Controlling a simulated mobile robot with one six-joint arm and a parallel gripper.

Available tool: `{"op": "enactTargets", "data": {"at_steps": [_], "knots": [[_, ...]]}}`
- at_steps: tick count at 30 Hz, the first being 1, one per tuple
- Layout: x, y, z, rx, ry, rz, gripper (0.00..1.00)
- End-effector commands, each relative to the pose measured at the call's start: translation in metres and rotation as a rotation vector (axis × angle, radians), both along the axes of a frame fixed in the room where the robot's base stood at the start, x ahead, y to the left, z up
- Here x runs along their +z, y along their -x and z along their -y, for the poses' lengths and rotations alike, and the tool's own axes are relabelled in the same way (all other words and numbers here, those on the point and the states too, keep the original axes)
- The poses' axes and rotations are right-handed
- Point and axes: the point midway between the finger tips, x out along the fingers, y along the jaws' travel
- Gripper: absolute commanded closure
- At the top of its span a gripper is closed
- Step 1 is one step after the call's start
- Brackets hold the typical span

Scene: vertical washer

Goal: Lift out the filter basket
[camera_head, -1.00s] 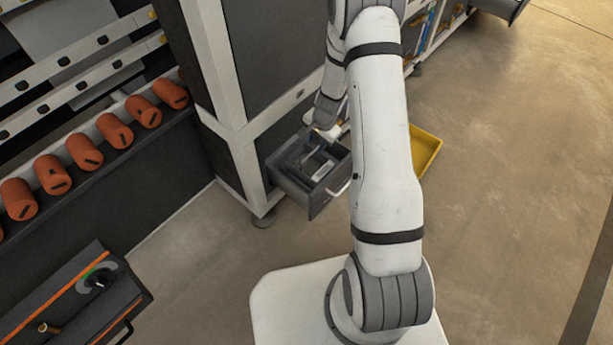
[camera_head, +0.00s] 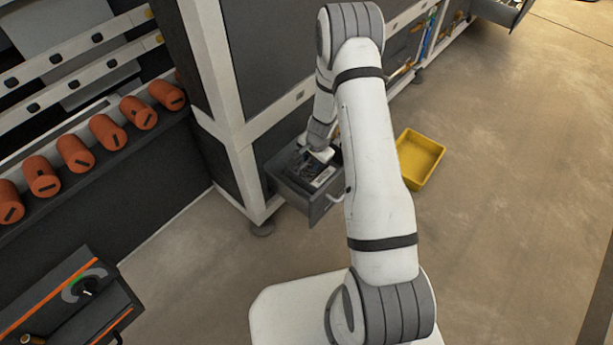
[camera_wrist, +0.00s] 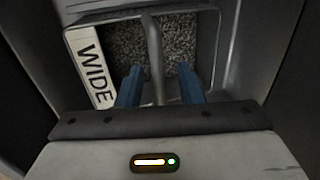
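The filter basket (camera_wrist: 197,27) shows in the wrist view as a grey-rimmed box with speckled grey contents and a bar handle (camera_wrist: 154,45) across its middle. A white strip marked "WIDE" (camera_wrist: 90,62) lies along its left side. My gripper (camera_wrist: 159,73) is open, with one blue finger on each side of the handle and a gap to it on both sides. In the head view the basket sits in the pulled-out grey drawer (camera_head: 300,203), and my wrist is down over it, hiding much of it. Finger depth against the handle is hard to judge.
A yellow tray (camera_head: 419,158) lies on the floor right of my arm. The drawer's walls stand close around the basket. Orange cylinders (camera_head: 75,153) line a shelf at left, and a dark control box (camera_head: 75,300) is at lower left. The floor at right is clear.

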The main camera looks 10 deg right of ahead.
Motion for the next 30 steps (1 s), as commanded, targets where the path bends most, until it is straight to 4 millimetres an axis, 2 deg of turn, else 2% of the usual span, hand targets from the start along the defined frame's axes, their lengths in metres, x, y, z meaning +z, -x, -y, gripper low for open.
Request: {"op": "enactTargets", "data": {"at_steps": [2,12,30], "knots": [[0.0002,0.0001,0.0002,0.000,0.000,0.000,0.73],[0.0002,0.0003,0.0007,-0.001,0.000,0.000,1.00],[0.0001,0.0005,0.0015,-0.002,0.000,-0.001,1.00]]}}
